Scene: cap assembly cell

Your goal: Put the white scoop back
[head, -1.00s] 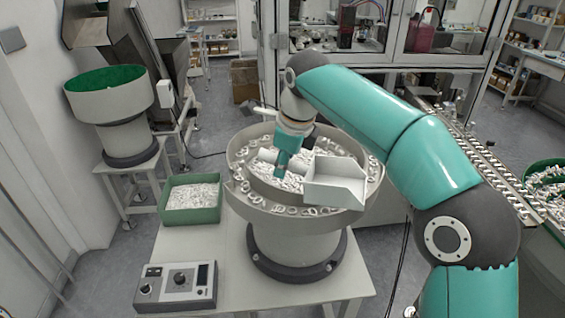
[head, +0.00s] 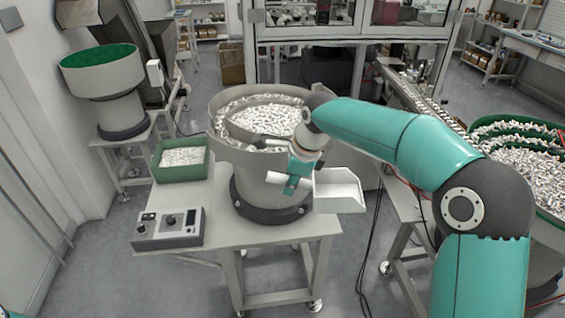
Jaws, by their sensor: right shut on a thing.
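The white scoop (head: 338,192) is at the front right of the vibratory bowl feeder (head: 226,150), its pan reaching out past the table's right edge. My right gripper (head: 291,178) is shut on the scoop's handle, which pokes out to the left of the fingers. The pan looks empty and roughly level. I cannot tell whether the scoop touches the table or hangs above it. The bowl holds many small white caps, and my right forearm and wrist cover its right side. My left gripper is not in view.
A green bin (head: 181,172) of white parts and a control box (head: 168,229) stand on the left of the white table (head: 262,232). A large green-rimmed container (head: 545,208) full of white parts is at the right. The table's front right is clear.

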